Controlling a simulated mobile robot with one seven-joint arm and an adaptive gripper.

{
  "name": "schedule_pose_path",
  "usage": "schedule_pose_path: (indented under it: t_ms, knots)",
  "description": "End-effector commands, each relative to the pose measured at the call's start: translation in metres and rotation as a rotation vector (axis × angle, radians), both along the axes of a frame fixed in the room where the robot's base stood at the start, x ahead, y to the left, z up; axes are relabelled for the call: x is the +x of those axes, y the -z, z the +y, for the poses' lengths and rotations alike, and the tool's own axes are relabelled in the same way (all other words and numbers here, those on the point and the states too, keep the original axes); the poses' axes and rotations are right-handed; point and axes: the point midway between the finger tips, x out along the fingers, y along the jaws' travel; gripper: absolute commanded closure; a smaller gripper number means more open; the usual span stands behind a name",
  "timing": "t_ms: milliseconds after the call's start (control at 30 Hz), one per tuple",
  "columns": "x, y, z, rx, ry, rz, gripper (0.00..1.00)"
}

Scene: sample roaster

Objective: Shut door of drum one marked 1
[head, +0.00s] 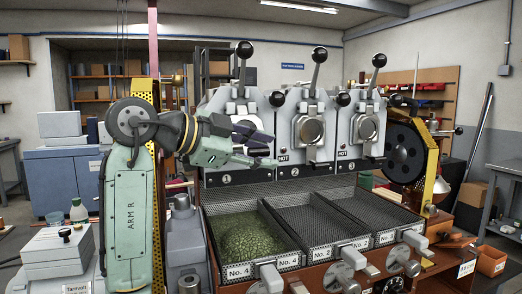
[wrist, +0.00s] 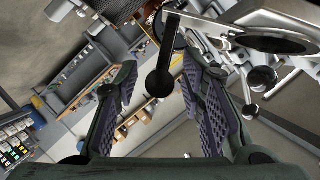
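Drum one, with its round "1" plate (head: 227,178), is the leftmost of three grey drum fronts in the head view. Its upright lever ends in a black ball (head: 244,49). My gripper (head: 272,150) is in front of this drum and hides its round middle, so I cannot tell how its door stands. In the wrist view the fingers (wrist: 157,72) are spread apart with purple ribbed pads. A black ball knob on a dark bar (wrist: 159,80) shows between them, not visibly gripped. A metal round fitting (wrist: 270,42) shows at the upper right.
Drum two (head: 312,130) and drum three (head: 367,125) stand to the right, levers up. Below are mesh trays; the left one (head: 212,225) holds green beans, the middle one (head: 300,215) looks empty. A black wheel (head: 404,155) is at the right.

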Motion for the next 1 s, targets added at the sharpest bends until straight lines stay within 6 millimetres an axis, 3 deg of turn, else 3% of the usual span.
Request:
schedule_pose_path:
  t_ms: [533, 1000]
  knots:
    - [-0.0002, -0.0004, 0.0003, 0.000, 0.000, 0.000, 1.00]
    - [-0.0002, -0.0006, 0.0004, 0.000, -0.001, -0.001, 1.00]
